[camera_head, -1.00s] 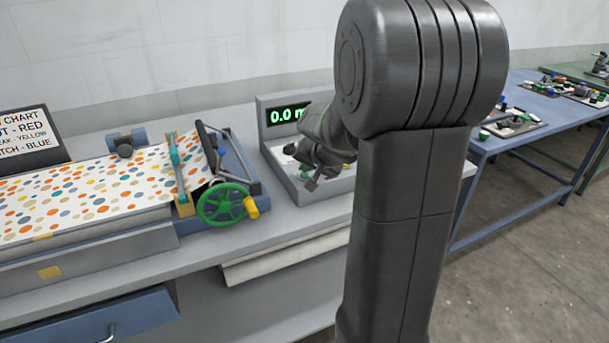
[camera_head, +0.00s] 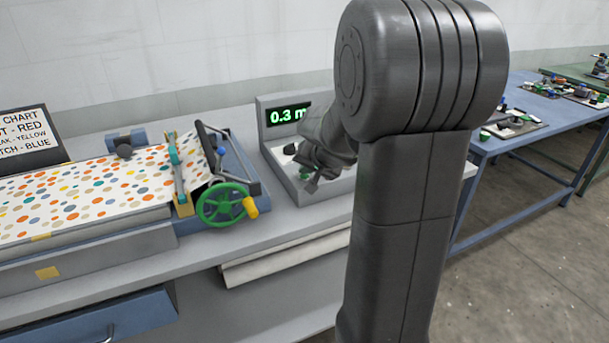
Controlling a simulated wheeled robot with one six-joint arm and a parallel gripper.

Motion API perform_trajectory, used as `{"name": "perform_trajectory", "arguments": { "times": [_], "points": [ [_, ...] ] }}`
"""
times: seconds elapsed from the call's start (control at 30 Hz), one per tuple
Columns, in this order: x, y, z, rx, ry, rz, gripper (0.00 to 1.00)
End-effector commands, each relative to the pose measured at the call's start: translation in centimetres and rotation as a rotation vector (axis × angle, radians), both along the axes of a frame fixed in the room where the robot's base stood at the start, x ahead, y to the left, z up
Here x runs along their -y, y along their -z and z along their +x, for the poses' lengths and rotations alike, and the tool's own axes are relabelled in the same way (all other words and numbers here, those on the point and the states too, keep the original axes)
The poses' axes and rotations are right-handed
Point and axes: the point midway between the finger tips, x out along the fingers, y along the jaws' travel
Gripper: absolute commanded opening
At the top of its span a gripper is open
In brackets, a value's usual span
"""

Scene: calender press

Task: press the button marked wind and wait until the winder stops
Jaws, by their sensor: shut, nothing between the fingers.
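The control box (camera_head: 277,168) stands on the grey bench, right of the press. Its green display (camera_head: 286,115) reads 0.3 m, with its right end hidden by my arm. My gripper (camera_head: 312,186) is shut and empty, low over the front of the control box. My arm covers most of the box's panel, so the wind button and its marking cannot be made out. The winder at the press's right end has a green handwheel (camera_head: 222,205) with a yellow knob. The spotted sheet (camera_head: 95,192) lies on the press bed and runs up to it.
A dark chart board (camera_head: 30,135) stands at the back left. A blue drawer (camera_head: 120,318) sticks out below the bench. A pale roll (camera_head: 285,257) lies under the bench top. A blue table (camera_head: 545,110) with small parts is at the right.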

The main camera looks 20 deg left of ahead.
Motion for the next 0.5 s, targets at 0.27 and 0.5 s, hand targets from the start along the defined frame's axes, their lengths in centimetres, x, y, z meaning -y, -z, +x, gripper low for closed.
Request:
{"name": "perform_trajectory", "arguments": {
  "times": [0.27, 0.5],
  "points": [
    [0.0, -1.4, 0.0, 0.0, -0.001, -0.001, 0.0],
    [0.0, -1.5, 0.0, -0.001, -0.001, 0.0, 0.0]
  ]
}}
